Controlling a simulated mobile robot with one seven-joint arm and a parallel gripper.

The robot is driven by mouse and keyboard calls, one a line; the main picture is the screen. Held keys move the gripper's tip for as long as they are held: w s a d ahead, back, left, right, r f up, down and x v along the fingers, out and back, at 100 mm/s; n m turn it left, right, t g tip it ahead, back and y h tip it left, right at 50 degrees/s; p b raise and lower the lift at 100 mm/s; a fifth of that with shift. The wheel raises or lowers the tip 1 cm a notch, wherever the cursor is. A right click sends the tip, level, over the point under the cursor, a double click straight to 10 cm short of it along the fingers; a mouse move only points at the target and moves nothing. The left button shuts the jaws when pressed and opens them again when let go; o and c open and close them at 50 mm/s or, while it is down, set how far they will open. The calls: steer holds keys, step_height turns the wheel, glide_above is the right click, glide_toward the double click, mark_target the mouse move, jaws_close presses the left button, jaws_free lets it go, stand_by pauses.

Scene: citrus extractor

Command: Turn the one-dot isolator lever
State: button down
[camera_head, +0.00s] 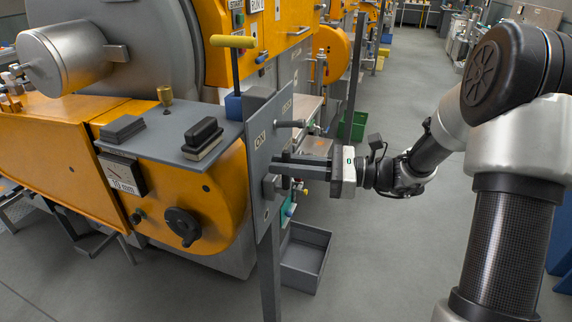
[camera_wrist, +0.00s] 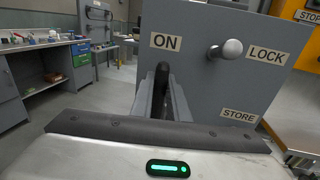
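A grey isolator panel (camera_head: 262,140) stands upright, marked ON; in the wrist view the panel (camera_wrist: 205,85) also reads LOCK and STORE. A dark lever (camera_wrist: 161,85) stands below the ON label, between the fingers of my gripper (camera_wrist: 164,95). In the head view my gripper (camera_head: 285,165) reaches the panel's right side from the right, fingers level. Whether the fingers touch the lever or leave a gap I cannot tell. No dot mark is readable on the lever.
A round-ended metal peg (camera_wrist: 228,49) sticks out of the panel between ON and LOCK, close to my gripper. A yellow T-handle (camera_head: 233,42) rises behind the panel. A grey bin (camera_head: 305,257) is on the floor below. The floor to the right is open.

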steer(key=shift+r+p, duration=0.1)
steer(key=shift+p, duration=0.2)
steer(key=shift+w+d+r+m+p, duration=0.15)
steer(key=shift+w+m+p, duration=0.1)
steer(key=shift+m+p, duration=0.4)
steer(key=w+m+p, duration=0.1)
steer(key=m+p, duration=0.1)
steer(key=p, duration=0.1)
steer(key=shift+w+d+y+p, duration=0.15)
steer(key=shift+d+y+p, duration=0.05)
steer(key=shift+y+p, duration=0.15)
steer(key=m+p, duration=0.1)
steer(key=w+f+m+p, duration=0.1)
steer(key=m+p, duration=0.1)
steer(key=w+d+m+t+p, duration=0.1)
steer(key=shift+w+f+m+y, duration=0.2)
steer(key=shift+f+m+y, duration=0.05)
steer(key=shift+f+m, duration=0.1)
step_height(320, 180, down, 6)
steer(key=w+m+t+p, duration=0.2)
steer(key=m+t+p, duration=0.1)
steer(key=m, duration=0.9)
steer(key=shift+w+d, duration=0.3)
steer(key=shift+d, duration=0.1)
steer(key=shift+f, duration=0.15)
steer(key=c, duration=1.7)
jaws_free()
